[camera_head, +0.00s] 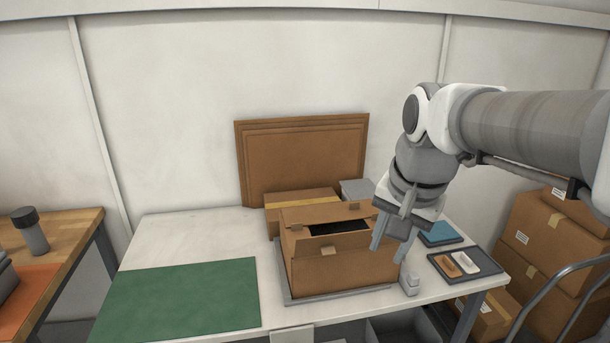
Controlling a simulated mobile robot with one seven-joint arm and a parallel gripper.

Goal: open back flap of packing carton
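The packing carton (345,275) is a brown box on a thin grey base on the white table. Its top is partly open, with a dark gap showing inside. The back flap (322,214) shows as a brown strip along the far edge, with a small tan tab; its exact angle is hard to tell. A front flap with another tab lies along the near edge. My gripper (389,249) points down at the carton's right side, its two fingers spread apart with nothing seen between them. It hides the carton's right rear corner. I cannot tell if it touches the carton.
A taped box (290,199) and a grey box (357,187) stand close behind the carton, before brown boards (300,160) against the wall. A small grey item (409,285), a blue book (441,234) and a dark tray (487,262) are right. A green mat (185,298) lies left.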

